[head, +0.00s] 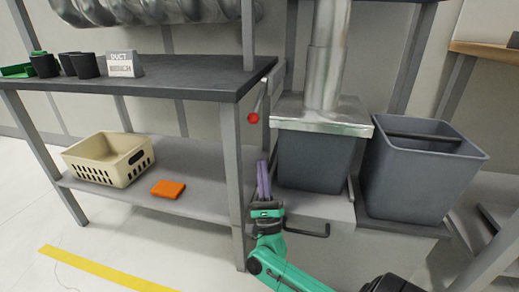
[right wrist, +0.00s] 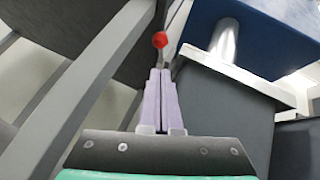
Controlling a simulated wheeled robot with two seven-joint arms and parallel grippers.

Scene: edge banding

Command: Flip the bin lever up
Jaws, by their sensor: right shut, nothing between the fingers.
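The bin lever is a thin metal rod with a red ball knob (head: 253,118). It hangs down beside the table's right corner post, knob at the lower end, in the head view. The knob (right wrist: 160,40) also shows in the right wrist view, beyond the fingertips. The grey bin (head: 315,162) stands under a metal hood and duct, to the right of the lever. My right gripper (head: 263,168) is shut and empty, pointing up, below the knob and apart from it in the head view. Its lilac fingers (right wrist: 161,75) are together. My left gripper is not in view.
A dark-topped table (head: 190,75) with a lower shelf stands left, its grey post (head: 235,180) close beside my right gripper. A second grey bin (head: 420,170) stands right. A beige basket (head: 108,158) and orange block (head: 168,189) lie on the shelf.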

